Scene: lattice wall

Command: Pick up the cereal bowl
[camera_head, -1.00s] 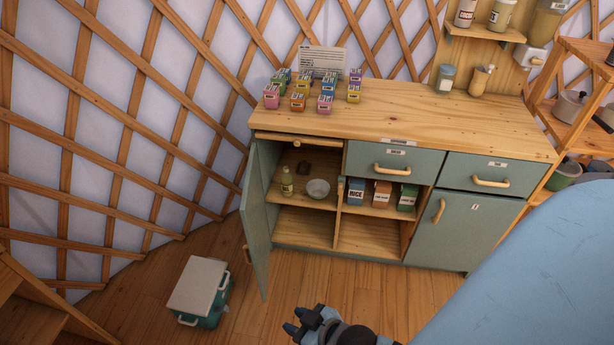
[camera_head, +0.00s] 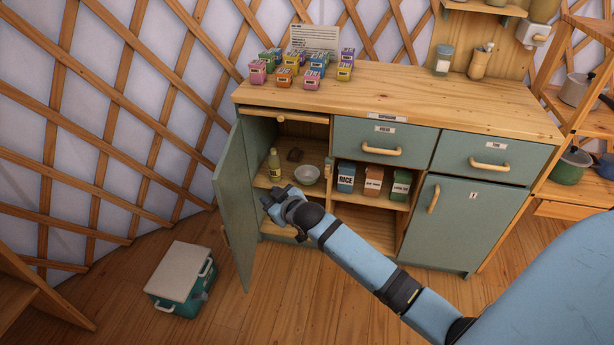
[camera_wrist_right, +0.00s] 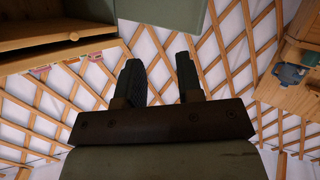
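The cereal bowl (camera_head: 307,175) is a small pale grey bowl on the shelf inside the open left bay of the green cabinet (camera_head: 361,215). My right gripper (camera_head: 268,197) is in front of that bay, a little left of the bowl and lower in the picture, apart from it. In the right wrist view its two dark fingers (camera_wrist_right: 160,80) stand apart with nothing between them, so it is open. The bowl does not show in the right wrist view. My left gripper is not in view.
The cabinet door (camera_head: 235,208) stands open on the left. A bottle (camera_head: 275,165) stands left of the bowl. Cartons, including a rice box (camera_head: 346,177), stand in the bay to the right. A teal cooler with a pale lid (camera_head: 181,279) sits on the floor.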

